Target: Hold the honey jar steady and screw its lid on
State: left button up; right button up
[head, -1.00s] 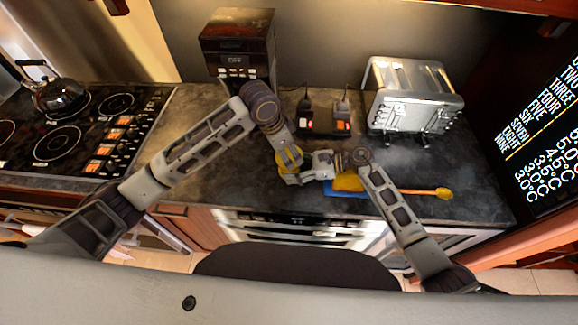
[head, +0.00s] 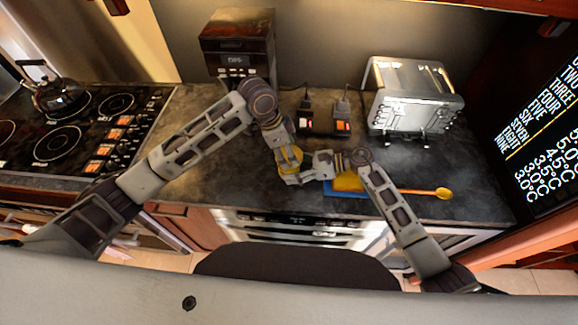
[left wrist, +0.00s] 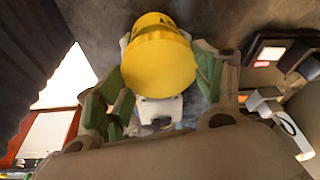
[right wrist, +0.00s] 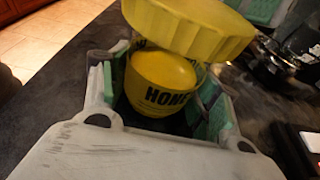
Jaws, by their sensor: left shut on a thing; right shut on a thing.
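The honey jar (right wrist: 158,82) is yellow with a dark HONEY label. In the right wrist view it sits between the fingers of my right gripper (right wrist: 155,100), which is shut on it. The yellow ridged lid (right wrist: 190,28) is at the jar's mouth, looking tilted and a little to the right of the jar in this view. Whether it is seated on the threads cannot be told. My left gripper (left wrist: 165,85) is shut on the lid (left wrist: 158,65), its green pads at both sides. In the head view, the lid (head: 291,158) shows small between the two grippers.
A blue board (head: 340,193) with a yellow item (head: 348,181) lies near the counter's front edge. A spoon (head: 443,193) lies to the right. A toaster (head: 412,95), a coffee machine (head: 237,45) and a stove with a kettle (head: 60,97) stand around. The counter between is mostly clear.

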pick_arm(q)
jog(key=shift+f+m+g, duration=0.1)
jog(key=shift+m+g, duration=0.3)
jog(key=shift+m, duration=0.8)
jog(key=shift+s, duration=0.15)
jog(key=shift+d, duration=0.1)
jog(key=shift+s+d+m+g, duration=0.1)
jog(key=shift+m+g, duration=0.6)
jog(key=shift+m, duration=1.6)
jog(key=o, duration=1)
jog(key=shift+o, duration=0.2)
jog(key=shift+w+r, duration=0.2)
